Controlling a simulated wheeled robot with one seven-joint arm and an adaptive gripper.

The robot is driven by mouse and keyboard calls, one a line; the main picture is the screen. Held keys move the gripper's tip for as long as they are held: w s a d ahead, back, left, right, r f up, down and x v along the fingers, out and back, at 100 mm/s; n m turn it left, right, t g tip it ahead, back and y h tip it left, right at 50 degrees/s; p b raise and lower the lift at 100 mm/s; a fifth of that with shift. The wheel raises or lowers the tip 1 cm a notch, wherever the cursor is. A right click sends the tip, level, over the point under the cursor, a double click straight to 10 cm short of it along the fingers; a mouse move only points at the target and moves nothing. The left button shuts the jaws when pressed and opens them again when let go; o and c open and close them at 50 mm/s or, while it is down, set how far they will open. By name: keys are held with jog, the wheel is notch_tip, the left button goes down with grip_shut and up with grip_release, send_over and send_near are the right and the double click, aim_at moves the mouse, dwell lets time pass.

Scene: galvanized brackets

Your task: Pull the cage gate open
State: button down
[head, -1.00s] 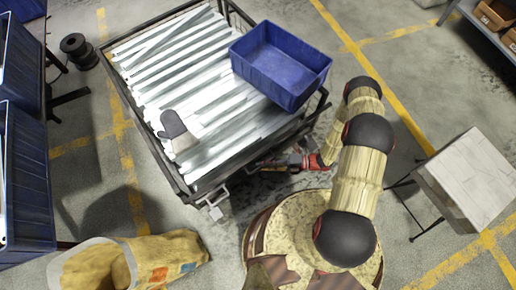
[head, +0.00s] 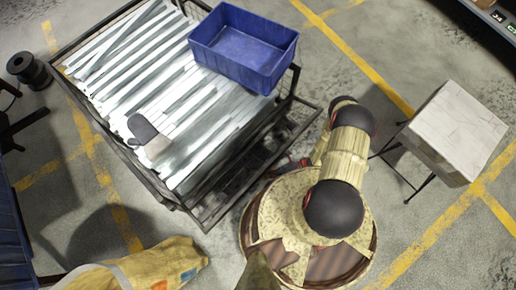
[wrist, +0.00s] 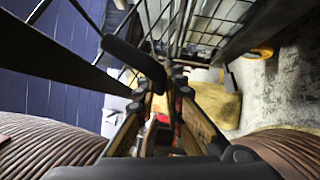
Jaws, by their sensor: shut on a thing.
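The wire cage (head: 82,98) holds a layer of long galvanized brackets (head: 150,75). Its gate (head: 234,201) is on the side facing me and leans outward from the bracket edge, with a dark gap behind its bar. In the wrist view a dark gate bar (wrist: 132,58) runs to my gripper (wrist: 160,92), which is shut on it. In the head view my gripper (head: 292,163) is mostly hidden by my arm, so the grip itself does not show there.
A blue bin (head: 243,55) and a grey glove (head: 142,128) lie on the brackets. A yellow sack-like thing (head: 150,262) is on the floor at lower left. A white-topped stand (head: 455,130) is at right. A black spool (head: 27,68) is at far left.

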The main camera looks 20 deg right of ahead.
notch_tip(320, 180, down, 6)
jog(key=n+g+y, duration=0.1)
jog(key=n+y, duration=0.1)
jog(key=n, duration=0.2)
jog(key=shift+y, duration=0.3)
jog(key=shift+w+a, duration=0.1)
jog(key=shift+w, duration=0.05)
jog(key=c, duration=1.9)
grip_release()
jog(key=shift+f, duration=0.1)
